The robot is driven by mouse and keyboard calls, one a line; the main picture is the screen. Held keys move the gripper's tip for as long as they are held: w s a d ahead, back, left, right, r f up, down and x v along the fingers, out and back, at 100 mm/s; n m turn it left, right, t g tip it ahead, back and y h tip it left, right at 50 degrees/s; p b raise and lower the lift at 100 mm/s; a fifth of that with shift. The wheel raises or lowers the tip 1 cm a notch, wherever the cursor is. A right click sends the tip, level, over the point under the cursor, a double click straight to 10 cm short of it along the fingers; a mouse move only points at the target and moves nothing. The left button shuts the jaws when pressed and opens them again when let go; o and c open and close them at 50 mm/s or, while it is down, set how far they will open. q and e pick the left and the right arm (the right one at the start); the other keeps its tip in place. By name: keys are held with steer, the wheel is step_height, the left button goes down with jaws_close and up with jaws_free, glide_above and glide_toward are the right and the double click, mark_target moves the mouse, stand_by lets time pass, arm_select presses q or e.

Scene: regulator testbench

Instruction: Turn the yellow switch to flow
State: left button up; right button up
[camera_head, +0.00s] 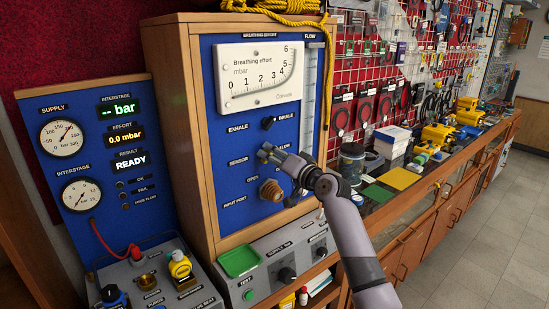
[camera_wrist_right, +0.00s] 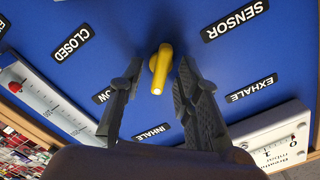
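The yellow switch (camera_wrist_right: 160,68) is on the blue panel in the right wrist view, its bright narrow end pointing down the picture. The SENSOR label (camera_wrist_right: 235,20) is to its right; the FLOW label (camera_wrist_right: 102,96), partly hidden, is to its left. My right gripper (camera_wrist_right: 159,66) is open, one finger on each side of the switch, with a visible gap on both sides. In the head view my right gripper (camera_head: 264,153) is in front of the panel (camera_head: 225,178) and hides the switch. My left gripper is not in view.
The gauge (camera_head: 262,76) is higher up. A green tray (camera_head: 239,260) and a grey control box (camera_head: 285,268) are below. The workbench on the right carries several items.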

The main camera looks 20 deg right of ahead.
steer(key=v, duration=1.2)
